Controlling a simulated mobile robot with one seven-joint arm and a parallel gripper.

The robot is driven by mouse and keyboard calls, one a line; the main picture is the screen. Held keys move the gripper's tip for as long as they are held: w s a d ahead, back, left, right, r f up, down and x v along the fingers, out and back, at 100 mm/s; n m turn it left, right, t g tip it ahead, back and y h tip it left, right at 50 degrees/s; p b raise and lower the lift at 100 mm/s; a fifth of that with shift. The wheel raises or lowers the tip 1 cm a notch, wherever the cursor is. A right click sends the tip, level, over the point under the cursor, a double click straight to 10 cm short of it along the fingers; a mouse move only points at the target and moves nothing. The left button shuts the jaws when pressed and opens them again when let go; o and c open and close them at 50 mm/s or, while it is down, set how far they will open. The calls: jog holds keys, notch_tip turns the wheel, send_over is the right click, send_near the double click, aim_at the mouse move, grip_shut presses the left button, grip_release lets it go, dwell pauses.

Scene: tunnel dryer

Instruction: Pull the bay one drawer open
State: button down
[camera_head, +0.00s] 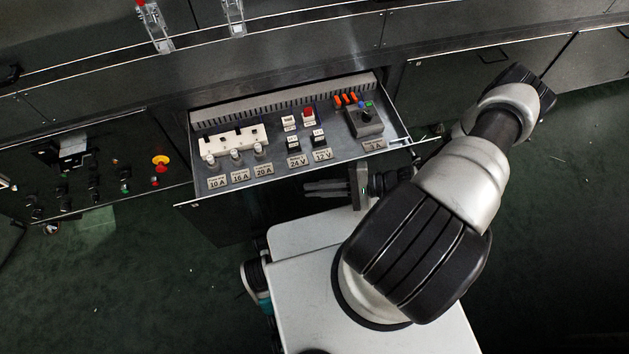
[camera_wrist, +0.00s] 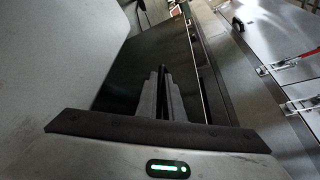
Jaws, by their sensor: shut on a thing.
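The drawer (camera_head: 215,194) stands open in the head view, pulled out of the dark cabinet front. It is a shallow metal tray holding labelled parts. My gripper (camera_head: 308,189) is low in front of the drawer's front edge, with its fingers pointing left. In the wrist view my gripper (camera_wrist: 164,78) has its two grey fingers close together around a thin dark bar, which appears to be the drawer's handle. The handle is hidden in the head view, and the exact contact is hard to see.
The drawer holds fuses on a white block (camera_head: 233,138), small switches, a red button (camera_head: 308,113) and a grey box (camera_head: 364,121). A control panel with a yellow-and-red button (camera_head: 160,162) is at the left. Green floor (camera_head: 120,290) is free at lower left and right.

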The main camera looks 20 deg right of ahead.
jog(key=shift+w+d, duration=0.1)
jog(key=shift+w, duration=0.1)
jog(key=c, duration=2.2)
grip_release()
jog(key=p+v, duration=0.1)
jog(key=v, duration=1.6)
jog(key=shift+s+d+r+p, duration=0.1)
jog(key=shift+s+d+p, duration=0.05)
jog(key=shift+p, duration=0.15)
